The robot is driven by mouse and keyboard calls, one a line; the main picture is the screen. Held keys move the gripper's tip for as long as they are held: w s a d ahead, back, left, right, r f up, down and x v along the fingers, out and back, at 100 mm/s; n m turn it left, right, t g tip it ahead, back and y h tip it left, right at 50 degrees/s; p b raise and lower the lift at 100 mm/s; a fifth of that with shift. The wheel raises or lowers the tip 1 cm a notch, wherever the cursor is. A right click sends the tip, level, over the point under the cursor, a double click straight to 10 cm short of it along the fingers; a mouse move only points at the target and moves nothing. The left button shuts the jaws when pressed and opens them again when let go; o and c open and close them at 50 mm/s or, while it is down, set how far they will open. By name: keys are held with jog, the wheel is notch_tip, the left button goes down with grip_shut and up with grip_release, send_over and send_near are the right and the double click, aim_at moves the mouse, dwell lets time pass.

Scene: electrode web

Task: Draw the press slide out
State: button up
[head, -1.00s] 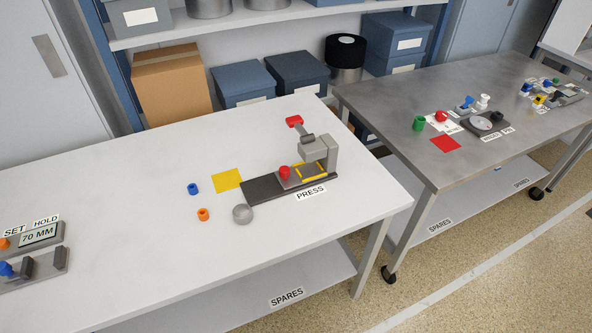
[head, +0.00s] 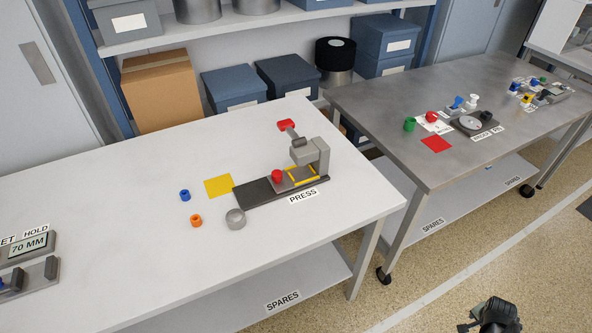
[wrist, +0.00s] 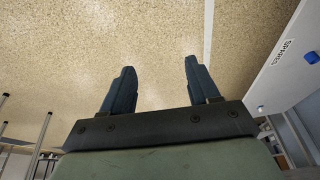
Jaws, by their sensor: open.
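The press (head: 313,155) stands on the white table, with a grey C-shaped head and a red-tipped lever (head: 287,125) raised at its back. Its slide (head: 281,184) is a grey plate with yellow edging on a dark rail (head: 254,194); a red knob (head: 277,175) stands on its left part. The yellow-edged part lies at or under the press head; I cannot tell exactly how far in. My gripper (head: 492,326) shows at the bottom right of the head view, over the floor, far from the press. In the wrist view its two fingers (wrist: 158,88) are apart and empty.
A yellow square (head: 219,186), a blue piece (head: 185,195), an orange piece (head: 196,220) and a grey ring (head: 235,218) lie left of the press. A 70 MM gauge (head: 29,246) sits at far left. A steel table (head: 440,165) with several parts stands right. The white table's front is clear.

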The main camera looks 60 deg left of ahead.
jog(key=w+a+r+t+y, duration=0.2)
jog(key=w+a+r, duration=0.2)
jog(key=a+r, duration=0.5)
jog(key=w+a+r+t+y, duration=0.1)
jog(key=w+a+r+t, duration=0.1)
jog(key=w+a+r, duration=0.65)
jog(key=s+a+r, duration=0.3)
jog(key=a+r, duration=0.1)
jog(key=a, duration=0.3)
jog(key=s+a+r+y, duration=0.1)
jog(key=s+a+r, duration=0.2)
jog(key=a+r, duration=0.2)
jog(key=s+a+r+n+y, duration=0.1)
jog(key=s+a+r, duration=0.2)
jog(key=a, duration=0.8)
jog(key=shift+s+r, duration=0.4)
jog(key=shift+r, duration=0.45)
jog(key=s+a+r+n+g+h, duration=0.25)
jog(key=s+a, duration=0.35)
jog(key=s, duration=0.4)
notch_tip(320, 180, up, 11)
jog(key=n+g+h, duration=0.3)
jog(key=n+g, duration=0.2)
jog(key=n, duration=0.1)
send_over(276, 174)
jog(key=shift+y, duration=0.25)
notch_tip(276, 174, down, 12)
jog(key=shift+w+f, duration=0.1)
jog(key=shift+f, duration=0.1)
